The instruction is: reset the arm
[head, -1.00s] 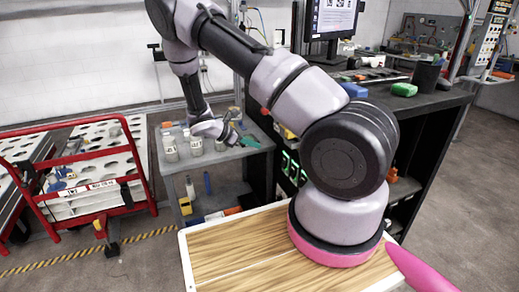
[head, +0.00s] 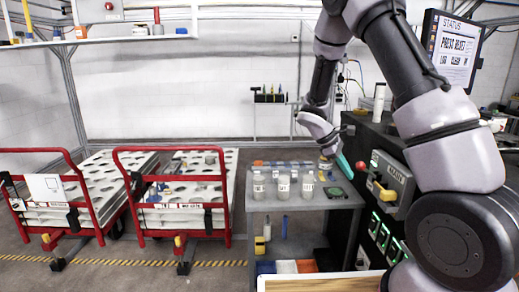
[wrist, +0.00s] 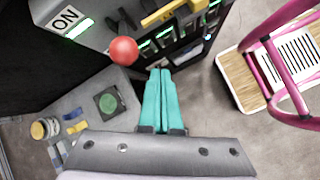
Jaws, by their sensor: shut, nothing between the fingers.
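My gripper (wrist: 158,100) has teal fingers that are together with nothing between them in the wrist view. In the head view my gripper (head: 343,166) hangs at the end of my arm, above the right side of the grey cart (head: 268,203). It is in front of the dark cabinet (head: 350,225). My arm (head: 430,120) rises on the right and bends over at the top of the picture.
Labelled jars (head: 283,186) stand on the cart. The cabinet has a grey switch box (head: 395,180) with a yellow handle; a red knob (wrist: 124,50) shows close to my fingers in the wrist view. Red-framed trolleys (head: 228,195) stand left. Floor between them and the cart is clear.

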